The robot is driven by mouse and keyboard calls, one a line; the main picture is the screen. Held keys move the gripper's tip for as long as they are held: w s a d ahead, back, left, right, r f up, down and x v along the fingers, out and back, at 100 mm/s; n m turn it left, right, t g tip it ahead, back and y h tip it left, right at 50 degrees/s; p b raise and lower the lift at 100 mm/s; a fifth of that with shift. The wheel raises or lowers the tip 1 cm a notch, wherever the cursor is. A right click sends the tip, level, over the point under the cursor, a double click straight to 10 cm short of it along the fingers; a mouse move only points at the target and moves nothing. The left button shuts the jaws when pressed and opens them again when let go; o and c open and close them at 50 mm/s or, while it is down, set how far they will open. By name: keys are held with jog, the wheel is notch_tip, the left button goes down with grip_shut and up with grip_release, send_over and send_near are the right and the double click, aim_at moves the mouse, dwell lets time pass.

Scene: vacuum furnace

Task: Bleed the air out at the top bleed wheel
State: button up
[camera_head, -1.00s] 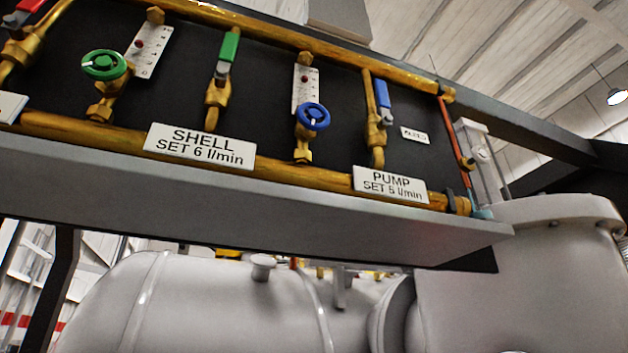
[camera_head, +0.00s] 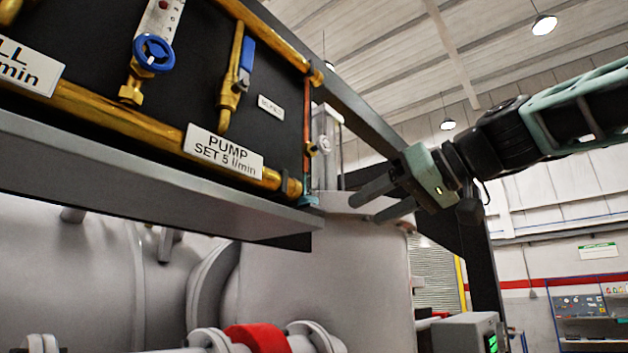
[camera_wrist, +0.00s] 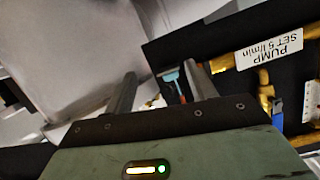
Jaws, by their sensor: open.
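A small pale round fitting (camera_head: 324,145), possibly the bleed wheel, sits by the thin copper pipe (camera_head: 307,125) at the right end of the panel, in front of a clear upright cylinder (camera_head: 333,165). A small tag (camera_head: 271,106) left of the pipe is too blurred to read surely. My gripper (camera_head: 366,208) is open and empty, to the right of and below the fitting, its fingers pointing left toward the panel end. In the wrist view my gripper (camera_wrist: 159,68) has a teal pipe end (camera_wrist: 168,77) showing between its fingers. No wheel is clear there.
The black panel (camera_head: 200,85) carries a blue wheel (camera_head: 153,52), a blue-handled valve (camera_head: 246,60) and a PUMP sign (camera_head: 222,152). A grey ledge (camera_head: 150,195) runs below it. A large grey vessel (camera_head: 330,265) stands under my gripper. Open room lies to the right.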

aim_at(327, 141)
jog(key=s+d+r+n+t+y, duration=0.1)
jog(key=s+d+r, duration=0.1)
jog(key=r, duration=0.5)
jog(key=s+d+r+n+t+y, duration=0.1)
jog(key=d+r, duration=0.1)
jog(key=r, duration=0.5)
jog(key=p+x, duration=0.3)
jog(key=x, duration=0.2)
jog(key=p+x, duration=0.3)
jog(key=x, duration=0.2)
jog(key=p+x, duration=0.3)
jog(key=x, duration=0.3)
jog(key=shift+s+a+r+p, duration=0.1)
jog(key=shift+a+r+p, duration=0.15)
jog(key=shift+r+p, duration=0.15)
jog(key=shift+w+a+f, duration=0.2)
jog(key=shift+w+a, duration=0.2)
jog(key=shift+a, duration=0.1)
jog(key=c, duration=1)
